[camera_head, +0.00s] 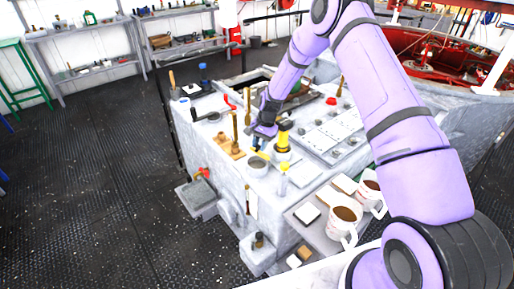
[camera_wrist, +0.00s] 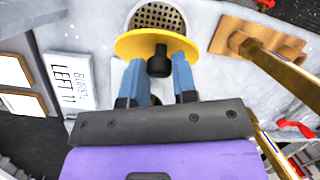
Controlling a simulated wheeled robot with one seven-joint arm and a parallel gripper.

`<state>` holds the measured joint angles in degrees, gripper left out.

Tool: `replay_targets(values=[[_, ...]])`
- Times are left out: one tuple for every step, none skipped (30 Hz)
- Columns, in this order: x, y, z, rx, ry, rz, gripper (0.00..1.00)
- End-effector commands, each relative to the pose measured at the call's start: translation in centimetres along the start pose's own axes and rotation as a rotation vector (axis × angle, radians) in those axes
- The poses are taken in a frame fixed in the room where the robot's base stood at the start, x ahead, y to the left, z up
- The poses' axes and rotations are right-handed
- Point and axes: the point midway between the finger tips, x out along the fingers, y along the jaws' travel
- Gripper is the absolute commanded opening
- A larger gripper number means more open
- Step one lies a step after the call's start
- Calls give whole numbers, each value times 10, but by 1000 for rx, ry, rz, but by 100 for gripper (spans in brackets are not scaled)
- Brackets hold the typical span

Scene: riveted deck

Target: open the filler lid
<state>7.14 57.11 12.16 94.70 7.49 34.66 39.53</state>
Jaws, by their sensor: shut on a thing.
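The filler lid (camera_wrist: 130,45) is a yellow disc with a black knob (camera_wrist: 158,62). In the wrist view the blue fingers of my gripper (camera_wrist: 157,78) are on either side of the knob, shut on it. Beyond the lid shows the filler opening (camera_wrist: 157,17) with a perforated strainer inside, so the lid does not cover all of it. In the head view my gripper (camera_head: 259,143) is low over the grey block, just behind the round filler neck (camera_head: 257,164). The lid is small there and partly hidden; its exact tilt is hard to tell.
A wooden stand with upright handles (camera_head: 234,140) is close to the left of my gripper. White mugs (camera_head: 343,217) stand at the front right. A labelled plate (camera_wrist: 68,80) shows in the wrist view.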

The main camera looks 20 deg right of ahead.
Motion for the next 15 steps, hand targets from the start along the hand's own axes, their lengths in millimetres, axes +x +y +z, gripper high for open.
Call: replay_targets(values=[[-2, 7, -10, 9, 11, 3, 0], [-3, 7, -11, 9, 11, 3, 0], [-4, 8, -13, 9, 11, 3, 0], [-5, 9, -14, 10, 11, 3, 0], [-6, 9, -15, 10, 11, 3, 0], [-6, 10, -16, 9, 11, 3, 0], [-7, 10, -17, 9, 11, 4, 0], [-7, 11, -18, 9, 11, 4, 0], [-7, 11, -19, 8, 10, 4, 0], [-8, 12, -19, 8, 10, 4, 0], [-8, 12, -20, 8, 9, 5, 0], [-8, 12, -20, 8, 9, 5, 0], [-8, 13, -20, 8, 8, 5, 0], [-8, 13, -20, 9, 8, 6, 0], [-8, 13, -21, 9, 7, 6, 0]])
